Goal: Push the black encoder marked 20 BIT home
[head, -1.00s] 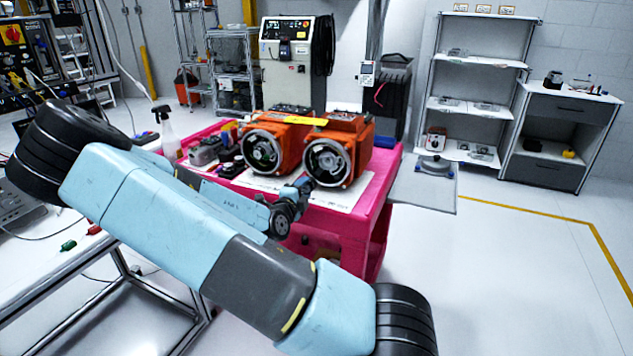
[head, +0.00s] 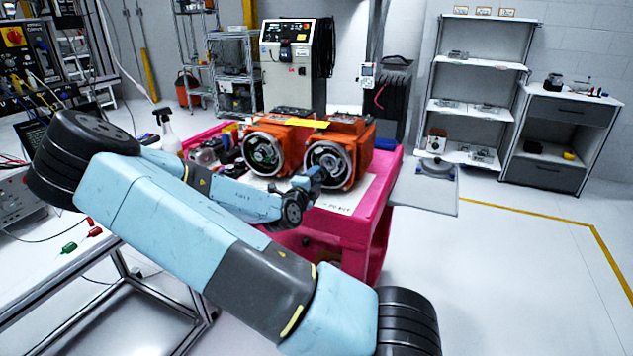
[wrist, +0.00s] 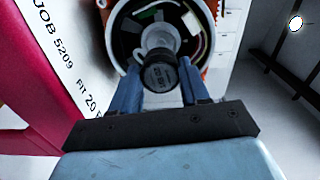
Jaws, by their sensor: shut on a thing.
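The black encoder (wrist: 160,76) sits between the two blue fingers of my gripper (wrist: 162,92) in the wrist view. My gripper is shut on it. The small print on its face is too small to read. Beyond it is the round open end of an orange motor (wrist: 122,38), with a pale hub and coloured wires inside. In the head view my gripper (head: 314,176) is at the front of the right orange motor (head: 352,140), and the encoder cannot be made out there. I cannot tell how deep the encoder sits on the hub.
The left orange motor (head: 280,133) stands beside it on the pink cart (head: 372,228). A printed sheet (wrist: 68,50) reading "JOB 5209" and "FIT 20" lies on the cart. Dark parts and a spray bottle (head: 167,132) are to the left. Floor is clear to the right.

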